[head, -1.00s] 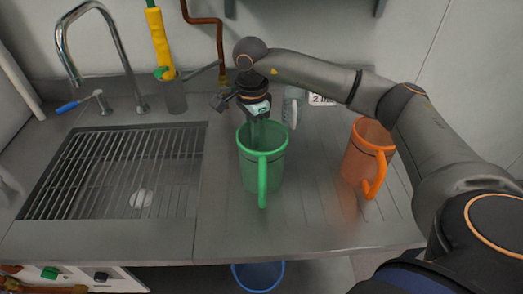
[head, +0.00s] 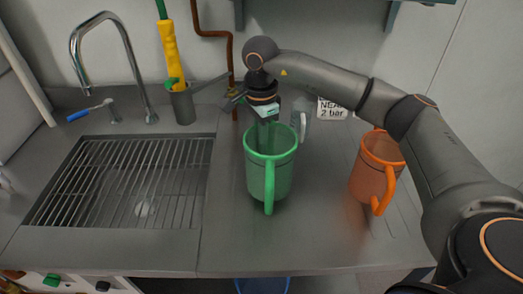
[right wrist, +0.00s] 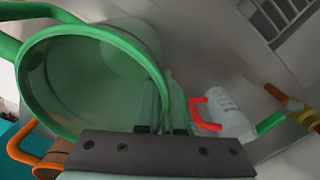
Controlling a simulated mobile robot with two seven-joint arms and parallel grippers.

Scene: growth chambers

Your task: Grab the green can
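The green can (head: 283,182), a mug-shaped vessel with a tall handle, is upright at the middle of the counter in the head view. In the right wrist view its open mouth and wall (right wrist: 85,85) fill the left half. My right gripper (head: 268,122) is at the far rim of the can, pointing down. In the right wrist view its two fingers (right wrist: 163,125) are close together astride the rim, apparently shut on the wall. The fingertips are partly hidden by the can. My left gripper is not in view.
An orange can (head: 375,180) stands to the right. A sink with a wire rack (head: 125,185) and a tap (head: 140,85) is at left. A yellow-handled tool (head: 168,48) stands in a grey holder (head: 183,105). The front counter is clear.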

